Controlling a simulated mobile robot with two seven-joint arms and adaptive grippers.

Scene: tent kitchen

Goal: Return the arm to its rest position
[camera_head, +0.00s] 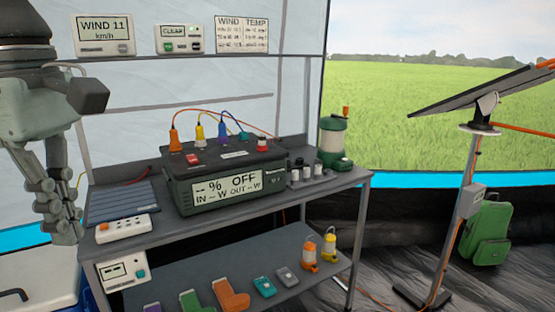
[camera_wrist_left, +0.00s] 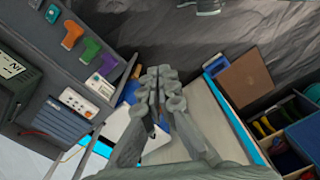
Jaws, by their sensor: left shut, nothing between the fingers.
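My left gripper (camera_head: 66,232) hangs at the left edge in the head view, fingers pointing down. It is left of the bench, beside the white power strip. In the left wrist view my left gripper (camera_wrist_left: 160,84) has its fingers together with nothing between them. It is over a pale lid or board (camera_wrist_left: 188,120) there. My right gripper is in neither view.
A dark bench (camera_head: 350,183) holds a power station (camera_head: 226,188), a white power strip (camera_head: 122,229), a blue panel (camera_head: 125,203) and a green lantern (camera_head: 334,142). Several coloured tools lie on its lower shelf (camera_head: 219,268).

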